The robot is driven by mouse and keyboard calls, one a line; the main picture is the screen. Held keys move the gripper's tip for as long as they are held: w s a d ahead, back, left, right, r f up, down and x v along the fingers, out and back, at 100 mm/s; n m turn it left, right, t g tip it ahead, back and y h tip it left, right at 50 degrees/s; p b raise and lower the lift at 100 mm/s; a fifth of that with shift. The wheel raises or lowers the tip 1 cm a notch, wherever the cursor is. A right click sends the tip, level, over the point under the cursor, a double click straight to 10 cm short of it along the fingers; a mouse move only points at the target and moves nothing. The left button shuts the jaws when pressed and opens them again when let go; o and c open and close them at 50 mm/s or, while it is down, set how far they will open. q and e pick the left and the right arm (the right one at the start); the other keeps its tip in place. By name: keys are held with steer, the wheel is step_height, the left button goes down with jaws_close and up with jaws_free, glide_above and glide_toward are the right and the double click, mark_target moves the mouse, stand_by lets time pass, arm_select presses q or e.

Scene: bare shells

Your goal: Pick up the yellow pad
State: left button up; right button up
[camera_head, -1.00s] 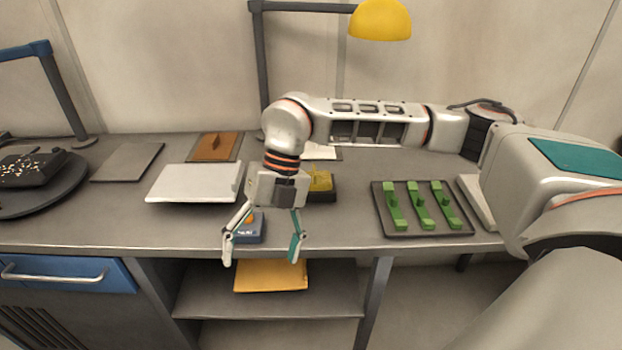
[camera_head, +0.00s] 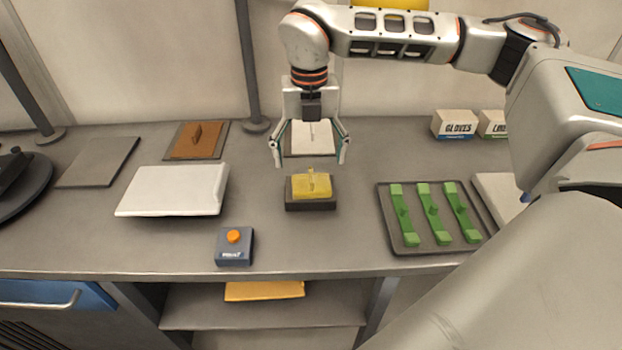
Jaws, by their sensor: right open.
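I cannot tell the exact height of the fingertips over the pad. My left gripper is not in view.
A blue box with an orange button (camera_head: 234,247) stands at front left. A white tray (camera_head: 172,191), a brown pad (camera_head: 196,140) and a dark tray with green pieces (camera_head: 395,240) surround the pad. Boxes, one marked gloves (camera_head: 454,125), stand behind. A yellow item (camera_head: 264,291) lies on the lower shelf.

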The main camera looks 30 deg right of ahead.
mark_target(312, 174)
steer(key=f, duration=0.6)
steer(key=shift+d+f, duration=0.25)
steer(key=shift+f, duration=0.05)
steer(key=c, duration=1.1)
